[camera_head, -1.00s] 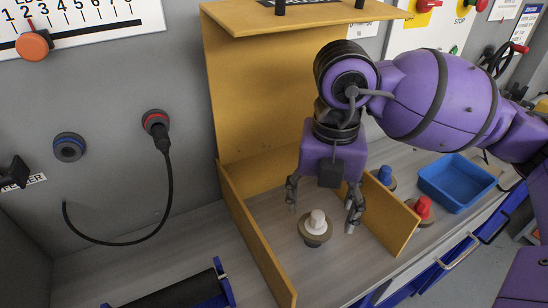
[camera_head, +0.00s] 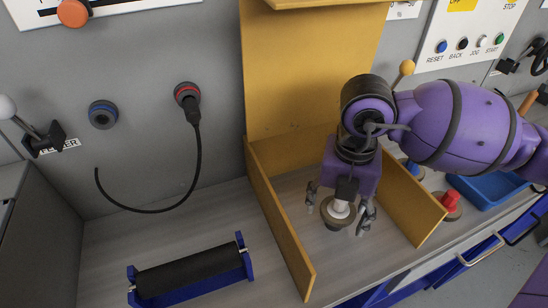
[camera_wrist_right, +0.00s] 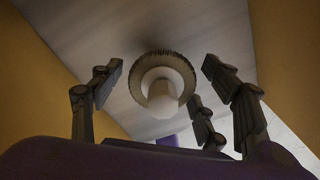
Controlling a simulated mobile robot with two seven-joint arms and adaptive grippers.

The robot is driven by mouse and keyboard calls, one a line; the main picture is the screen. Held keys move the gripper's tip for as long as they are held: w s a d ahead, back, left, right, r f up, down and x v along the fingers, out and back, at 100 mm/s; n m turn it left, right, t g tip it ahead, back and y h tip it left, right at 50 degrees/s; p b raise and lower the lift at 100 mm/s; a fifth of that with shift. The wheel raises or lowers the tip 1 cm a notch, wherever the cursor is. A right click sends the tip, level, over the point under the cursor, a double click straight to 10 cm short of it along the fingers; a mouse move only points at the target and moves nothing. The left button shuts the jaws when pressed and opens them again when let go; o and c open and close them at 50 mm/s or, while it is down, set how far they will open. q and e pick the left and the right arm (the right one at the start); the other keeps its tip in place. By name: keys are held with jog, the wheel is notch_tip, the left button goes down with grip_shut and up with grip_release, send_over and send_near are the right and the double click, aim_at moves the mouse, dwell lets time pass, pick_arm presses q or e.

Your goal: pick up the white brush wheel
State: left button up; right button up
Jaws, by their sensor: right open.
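The white brush wheel (camera_head: 339,210) stands on the grey worktop inside the yellow guard, its white knob up and a tan bristle ring around the base. My right gripper (camera_head: 339,212) is open above it, with fingers on either side of the wheel. In the right wrist view the brush wheel (camera_wrist_right: 162,88) lies between the spread fingers, which appear apart from it. My left gripper is not in view.
Yellow guard walls (camera_head: 279,220) stand left and right of the brush wheel, with a tall yellow panel (camera_head: 305,75) behind. A red-knobbed wheel (camera_head: 451,203) and a blue tray (camera_head: 490,188) are to the right. A black roller (camera_head: 190,271) lies left.

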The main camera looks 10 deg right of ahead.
jog(key=c, duration=1.4)
jog(key=shift+o, duration=0.2)
jog(key=shift+r, duration=0.15)
